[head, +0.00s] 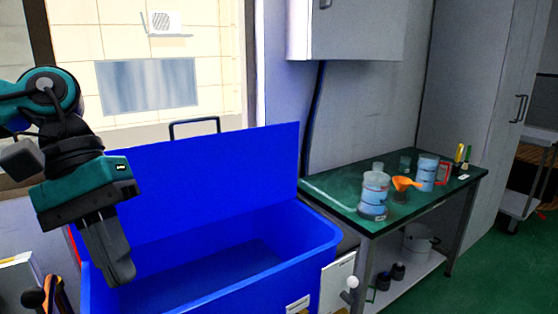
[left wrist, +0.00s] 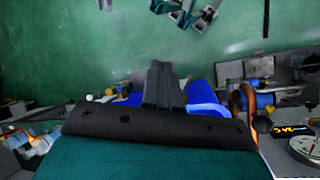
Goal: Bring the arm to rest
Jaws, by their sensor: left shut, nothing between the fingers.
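My left arm comes in from the left in the head view. Its gripper (head: 118,268) points downward, shut and empty, in front of the left part of an open blue bin (head: 322,243). In the left wrist view the shut fingers (left wrist: 161,70) show above the dark gripper body, with blue surfaces behind them. My right gripper is in neither view.
The bin's raised blue lid (head: 215,165) stands behind it. A green-topped table (head: 335,190) at the right carries jars (head: 374,190), an orange scoop (head: 405,183) and small items. A white cabinet (head: 345,30) hangs above. Green floor (head: 500,265) is clear at right.

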